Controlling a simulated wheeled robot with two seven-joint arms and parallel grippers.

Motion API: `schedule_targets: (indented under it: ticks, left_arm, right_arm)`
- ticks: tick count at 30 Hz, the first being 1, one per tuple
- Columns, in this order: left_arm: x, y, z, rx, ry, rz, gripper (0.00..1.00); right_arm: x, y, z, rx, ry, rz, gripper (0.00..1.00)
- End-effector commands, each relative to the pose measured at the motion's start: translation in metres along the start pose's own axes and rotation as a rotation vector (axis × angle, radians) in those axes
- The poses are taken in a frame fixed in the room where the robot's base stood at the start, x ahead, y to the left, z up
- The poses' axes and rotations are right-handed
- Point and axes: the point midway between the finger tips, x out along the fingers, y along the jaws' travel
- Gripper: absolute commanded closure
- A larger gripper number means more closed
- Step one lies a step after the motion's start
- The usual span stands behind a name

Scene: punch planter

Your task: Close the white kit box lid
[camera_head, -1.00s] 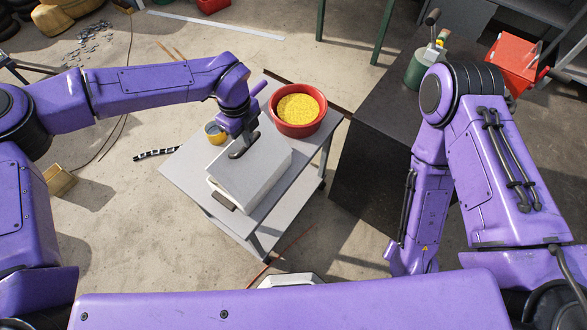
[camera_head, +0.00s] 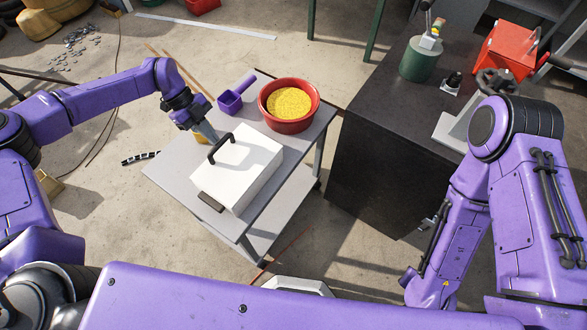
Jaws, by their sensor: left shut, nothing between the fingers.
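The white kit box (camera_head: 238,180) stands on the grey cart. Its white lid (camera_head: 250,150) lies over the box and looks flat, with no clear gap. A black handle (camera_head: 221,148) is on top, and a dark latch (camera_head: 211,202) is at the near left side. My left gripper (camera_head: 210,134) is shut and empty, pointing down beside the far left edge of the lid, close to the handle. I cannot tell whether it touches the box. My right arm is at the right, but its gripper does not show.
On the grey cart (camera_head: 172,176) stand a red bowl (camera_head: 268,110) of yellow grains and a purple scoop (camera_head: 232,101). A yellow cup (camera_head: 200,138) is mostly hidden behind my left gripper. A black workbench (camera_head: 370,150) with a green canister (camera_head: 418,62) stands right.

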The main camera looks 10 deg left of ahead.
Motion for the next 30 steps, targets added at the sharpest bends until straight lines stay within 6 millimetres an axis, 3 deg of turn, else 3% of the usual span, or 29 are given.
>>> schedule_targets:
  ticks: [25, 30]
  left_arm:
    - [0.004, 0.000, 0.005, 0.001, -0.001, 0.001, 1.00]
    - [-0.014, -0.002, -0.006, 0.006, -0.003, 0.000, 1.00]
  right_arm:
    - [0.005, -0.001, 0.002, 0.000, 0.000, 0.000, 0.57]
    - [-0.008, 0.001, -0.003, 0.000, 0.000, 0.000, 0.57]
